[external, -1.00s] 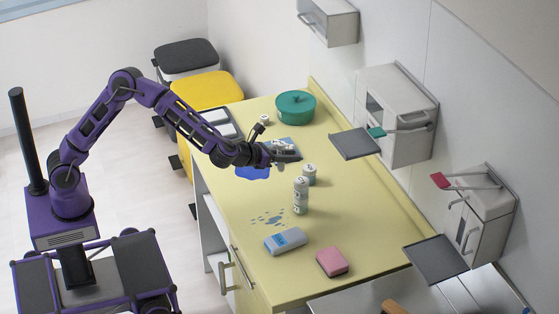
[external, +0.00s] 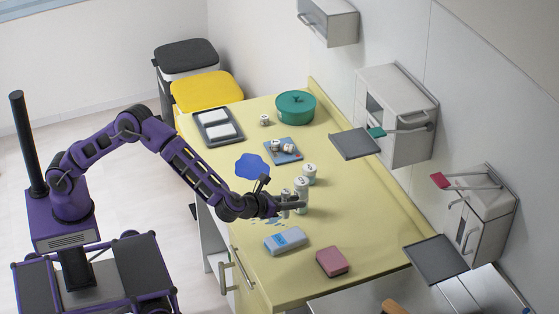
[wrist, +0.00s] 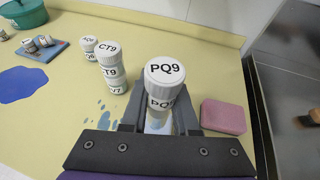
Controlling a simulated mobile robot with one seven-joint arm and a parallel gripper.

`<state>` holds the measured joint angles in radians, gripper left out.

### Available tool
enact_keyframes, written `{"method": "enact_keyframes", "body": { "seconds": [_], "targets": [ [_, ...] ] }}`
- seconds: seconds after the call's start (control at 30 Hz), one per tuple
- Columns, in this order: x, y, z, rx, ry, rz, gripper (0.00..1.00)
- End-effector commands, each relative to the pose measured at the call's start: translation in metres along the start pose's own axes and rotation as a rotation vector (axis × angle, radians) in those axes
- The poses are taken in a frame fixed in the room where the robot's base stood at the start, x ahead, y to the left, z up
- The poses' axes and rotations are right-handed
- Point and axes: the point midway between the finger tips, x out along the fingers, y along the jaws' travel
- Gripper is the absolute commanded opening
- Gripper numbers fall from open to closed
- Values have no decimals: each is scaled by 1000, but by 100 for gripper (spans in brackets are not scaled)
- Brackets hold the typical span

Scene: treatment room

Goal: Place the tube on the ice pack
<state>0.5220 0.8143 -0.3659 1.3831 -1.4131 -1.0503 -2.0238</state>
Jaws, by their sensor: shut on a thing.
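My gripper (external: 288,204) is shut on a white-capped tube marked PQ9 (wrist: 164,72). The tube is upright between the fingers, above the front half of the yellow counter; it also shows in the external view (external: 285,196). A pale blue-grey pack with a blue label (external: 286,240), which looks like the ice pack, lies flat on the counter, nearer the front edge than my gripper. Nothing lies on it. In the wrist view the gripper and tube hide most of that area, with only a pale blue patch below the tube.
A stack of white-capped containers (external: 301,193) stands close beside my gripper, with another container (external: 309,173) behind. A pink block (external: 332,262) lies right of the pack. A blue tray (external: 276,145) holds small items. A flat blue patch (external: 253,166) and blue droplets mark the counter.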

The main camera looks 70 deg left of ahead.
Motion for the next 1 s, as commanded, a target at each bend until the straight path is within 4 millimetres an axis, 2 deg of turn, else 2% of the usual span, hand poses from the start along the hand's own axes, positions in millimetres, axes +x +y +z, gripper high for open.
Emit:
{"method": "enact_keyframes", "body": {
  "seconds": [0.03,0.13,0.37,0.57,1.0],
  "targets": [
    [5,0,-12,5,2,1,0],
    [11,0,-28,4,2,1,0],
    [18,0,-45,2,1,-1,0],
    [29,0,-70,3,1,0,0],
    [32,0,-77,0,0,-1,0]
  ]
}}
